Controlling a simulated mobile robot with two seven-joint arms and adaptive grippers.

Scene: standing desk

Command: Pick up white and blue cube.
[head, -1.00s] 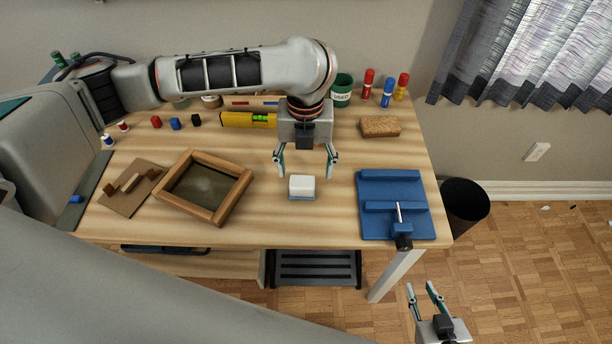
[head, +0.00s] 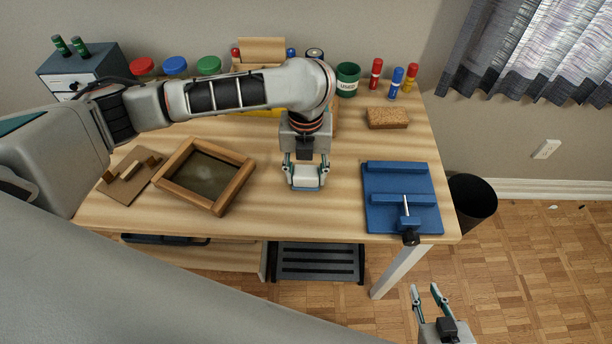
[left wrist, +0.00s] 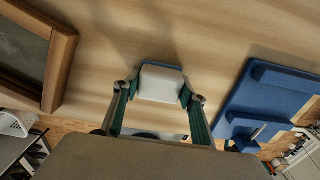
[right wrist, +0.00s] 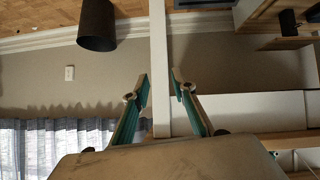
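The white and blue cube (head: 306,181) is a small block, white on top with a blue base, on the wooden desk near its front middle. It also shows in the left wrist view (left wrist: 161,83), mostly its white face. My left gripper (head: 305,170) points down over it with one finger on each side. Both fingertips appear to touch its sides, so the gripper looks shut on it. The block seems to rest on the desk still. My right gripper (head: 429,291) is empty and open, low in front of the desk at the right; its parted fingers show in the right wrist view (right wrist: 160,90).
A wooden frame tray (head: 172,193) lies left of the block, and a blue bench hook (head: 385,220) lies right. A cork block (head: 388,118), a green cup (head: 347,80) and markers (head: 376,74) stand behind. Bare desk surrounds the block. A black bin (head: 472,200) stands right of the desk.

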